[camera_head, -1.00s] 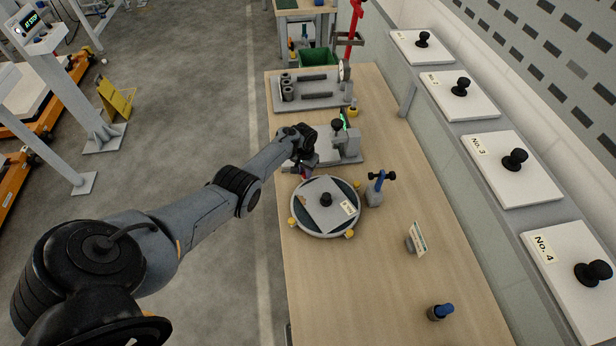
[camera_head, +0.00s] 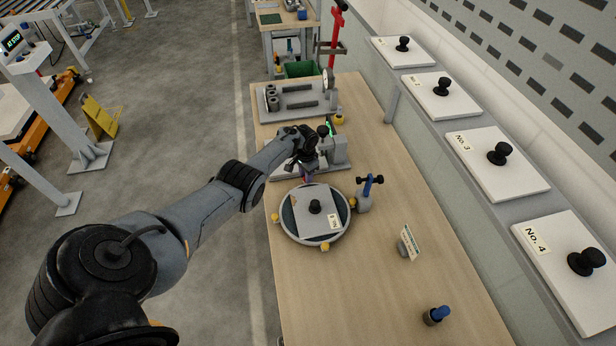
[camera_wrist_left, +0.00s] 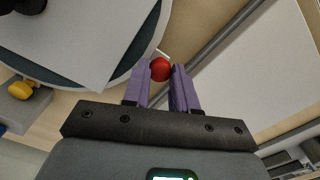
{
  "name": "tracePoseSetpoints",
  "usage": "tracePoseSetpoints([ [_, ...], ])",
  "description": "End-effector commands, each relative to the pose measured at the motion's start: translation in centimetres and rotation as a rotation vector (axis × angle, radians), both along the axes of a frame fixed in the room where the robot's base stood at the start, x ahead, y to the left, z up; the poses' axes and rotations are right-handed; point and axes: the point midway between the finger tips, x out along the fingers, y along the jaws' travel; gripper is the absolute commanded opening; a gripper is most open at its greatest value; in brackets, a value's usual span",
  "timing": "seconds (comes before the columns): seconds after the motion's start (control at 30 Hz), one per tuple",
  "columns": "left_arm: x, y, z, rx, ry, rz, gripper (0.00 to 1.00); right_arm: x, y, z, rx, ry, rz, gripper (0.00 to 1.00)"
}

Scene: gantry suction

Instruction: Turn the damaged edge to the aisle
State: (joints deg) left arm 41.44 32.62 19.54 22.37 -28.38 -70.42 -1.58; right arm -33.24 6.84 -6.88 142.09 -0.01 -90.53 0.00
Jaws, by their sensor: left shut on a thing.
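The grey square plate (camera_head: 301,224) lies on the round turntable (camera_head: 288,232), with a black knob at its middle and a white label by its lower right corner. A small brownish mark shows at its upper left edge; whether this is the damage is too small to tell. My left gripper (camera_head: 308,172) is at the turntable's far rim. In the left wrist view its purple fingers (camera_wrist_left: 168,85) are shut on a red ball (camera_wrist_left: 160,69) beside the turntable rim (camera_wrist_left: 132,68). What the ball is fixed to is mostly hidden. My right gripper is out of view.
A grey fixture (camera_head: 338,150) stands just beyond the turntable. A blue-handled grey stand (camera_head: 365,199) is close on its right. A small sign (camera_head: 408,243) and a blue-topped piece (camera_head: 436,315) stand nearer. The bench's near middle is clear; the aisle floor is left.

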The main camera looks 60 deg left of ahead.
Motion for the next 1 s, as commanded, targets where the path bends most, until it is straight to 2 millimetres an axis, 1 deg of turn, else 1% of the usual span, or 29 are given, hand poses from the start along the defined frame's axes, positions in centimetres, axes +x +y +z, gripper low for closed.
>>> tracePoseSetpoints([
  [0.57,-0.11,0.18,-0.08,0.0,0.001,-0.013,0.0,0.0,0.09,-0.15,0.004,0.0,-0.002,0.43],
  [0.6,-0.11,0.18,-0.08,0.0,0.001,-0.013,0.3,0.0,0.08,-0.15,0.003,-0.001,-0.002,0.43],
  [0.73,-0.1,0.17,-0.07,0.0,0.0,-0.013,0.5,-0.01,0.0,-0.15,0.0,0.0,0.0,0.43],
  [0.77,-0.09,0.17,-0.06,0.0,0.0,-0.013,0.52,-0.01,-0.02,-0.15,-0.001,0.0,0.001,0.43],
  [1.0,-0.06,0.17,0.0,0.0,0.0,-0.014,0.52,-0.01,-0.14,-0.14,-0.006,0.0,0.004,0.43],
])
